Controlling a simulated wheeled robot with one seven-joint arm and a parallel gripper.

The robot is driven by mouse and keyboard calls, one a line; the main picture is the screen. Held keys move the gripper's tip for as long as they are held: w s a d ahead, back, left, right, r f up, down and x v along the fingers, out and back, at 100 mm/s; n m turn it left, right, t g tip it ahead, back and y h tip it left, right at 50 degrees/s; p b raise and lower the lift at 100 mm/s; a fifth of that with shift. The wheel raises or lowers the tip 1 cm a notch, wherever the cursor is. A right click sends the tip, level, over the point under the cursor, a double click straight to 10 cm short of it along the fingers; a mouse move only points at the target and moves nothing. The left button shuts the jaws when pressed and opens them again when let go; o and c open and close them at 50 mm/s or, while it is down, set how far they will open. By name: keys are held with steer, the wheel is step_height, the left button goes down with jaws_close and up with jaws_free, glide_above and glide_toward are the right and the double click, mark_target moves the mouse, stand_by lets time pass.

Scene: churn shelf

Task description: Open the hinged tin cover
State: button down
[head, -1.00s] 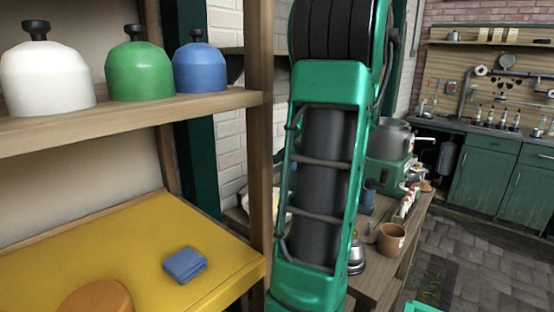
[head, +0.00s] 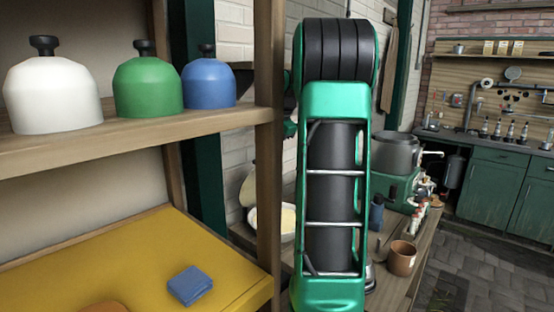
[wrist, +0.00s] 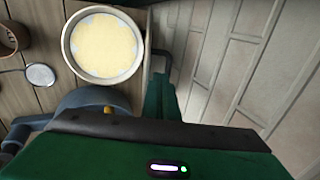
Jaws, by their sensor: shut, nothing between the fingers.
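A round pale tin (head: 288,221) with creamy yellow contents stands on the wooden bench behind the shelf post, which hides part of it. A pale rounded piece (head: 247,188) rises steeply at its left and looks like its cover, raised; the hinge is hidden. In the wrist view the tin (wrist: 68,50) is seen from above, and its yellow contents are uncovered. My gripper (wrist: 163,84) is shut and empty, to the lower right of the tin in that view and apart from it. In the head view my arm hides the gripper.
A shelf (head: 220,118) at left holds white (head: 52,95), green (head: 148,88) and blue (head: 209,82) domes; a blue cloth (head: 190,285) lies on the yellow board below. A brown pot (head: 402,260) and a green machine (head: 393,187) stand on the bench. A pale wall (wrist: 245,60) is close at right.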

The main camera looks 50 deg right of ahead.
steer(key=shift+w+r, duration=0.2)
steer(key=shift+w, duration=0.8)
steer(key=shift+r, duration=0.1)
